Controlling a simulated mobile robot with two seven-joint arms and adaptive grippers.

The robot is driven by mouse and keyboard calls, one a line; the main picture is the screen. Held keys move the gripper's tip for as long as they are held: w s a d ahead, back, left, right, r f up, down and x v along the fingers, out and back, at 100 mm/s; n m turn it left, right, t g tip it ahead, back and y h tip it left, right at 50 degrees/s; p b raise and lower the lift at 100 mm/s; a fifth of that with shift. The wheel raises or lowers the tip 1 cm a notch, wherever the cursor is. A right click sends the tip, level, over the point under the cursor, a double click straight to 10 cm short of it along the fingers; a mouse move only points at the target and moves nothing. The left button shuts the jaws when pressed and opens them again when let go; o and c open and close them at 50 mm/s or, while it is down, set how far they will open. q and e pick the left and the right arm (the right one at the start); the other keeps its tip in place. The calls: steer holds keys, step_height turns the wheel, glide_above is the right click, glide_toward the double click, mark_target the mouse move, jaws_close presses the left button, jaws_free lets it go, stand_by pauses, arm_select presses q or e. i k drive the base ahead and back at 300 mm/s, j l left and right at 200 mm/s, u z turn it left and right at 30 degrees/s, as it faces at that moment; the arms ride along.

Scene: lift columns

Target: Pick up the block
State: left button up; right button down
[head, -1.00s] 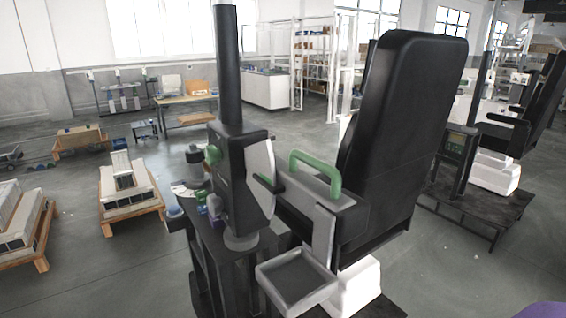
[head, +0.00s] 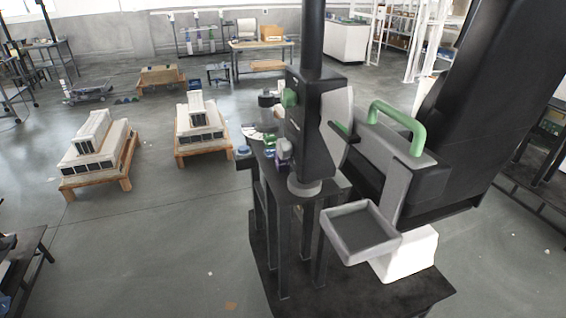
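No gripper of mine shows in the head view. I cannot tell for sure which thing is the block. A grey block-like body with a green handle (head: 398,126) stands beside the black column unit (head: 311,125), against the tall black panel (head: 470,110). Small blue, purple and white items (head: 277,150) sit on the narrow black stand left of the column; they are too small to tell apart. Stepped white stacks (head: 95,144) lie on wooden pallets at the left.
An empty grey tray (head: 359,233) juts out in front of the column unit. A black base plate (head: 400,297) carries the unit. A second pallet (head: 202,148) stands left of it.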

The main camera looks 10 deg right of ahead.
mark_target(281, 165)
steer(key=z, duration=0.4)
steer(key=i+j+z, duration=0.1)
steer(key=z, duration=0.35)
steer(key=i+j+z, duration=0.1)
steer(key=j+z, duration=0.15)
steer(key=z, duration=0.15)
steer(key=j+z, duration=0.25)
steer(key=z, duration=0.2)
steer(key=j+z, duration=0.45)
steer(key=j, duration=0.65)
steer(key=i, duration=0.05)
